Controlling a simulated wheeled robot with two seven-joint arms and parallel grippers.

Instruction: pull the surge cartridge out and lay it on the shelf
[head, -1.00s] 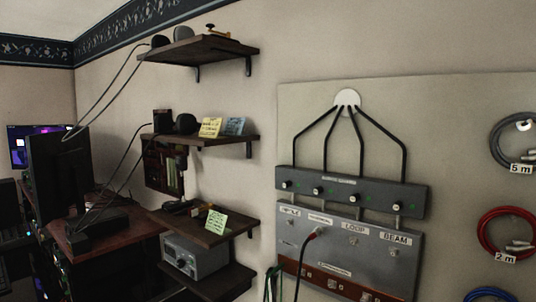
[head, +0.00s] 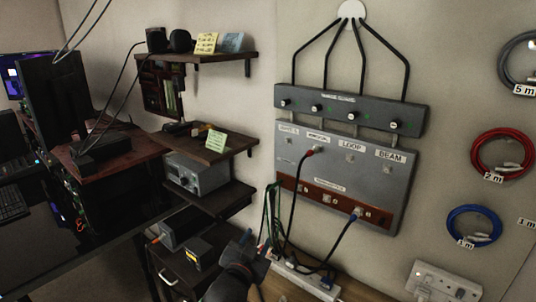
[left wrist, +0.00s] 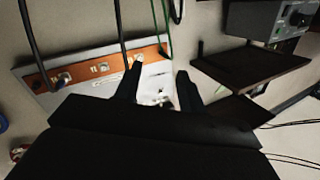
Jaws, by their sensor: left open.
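A dark box with a yellow label (head: 198,253) sits on the low shelf at the bottom left; I cannot tell whether it holds the surge cartridge or is something else. No part clearly marked as the surge cartridge can be made out. My left gripper (head: 250,250) is at the bottom centre, below the wall panel and right of the low shelves. In the left wrist view my left gripper (left wrist: 157,88) is open, with nothing seen between its fingers. My right gripper is not in view.
The grey wall panel (head: 335,165) has a red-brown strip and plugged cables. A white power strip (head: 303,279) with black cables lies below it. Dark shelves (head: 215,147) stand at left. Coiled cables, including a red one (head: 503,155), hang at right.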

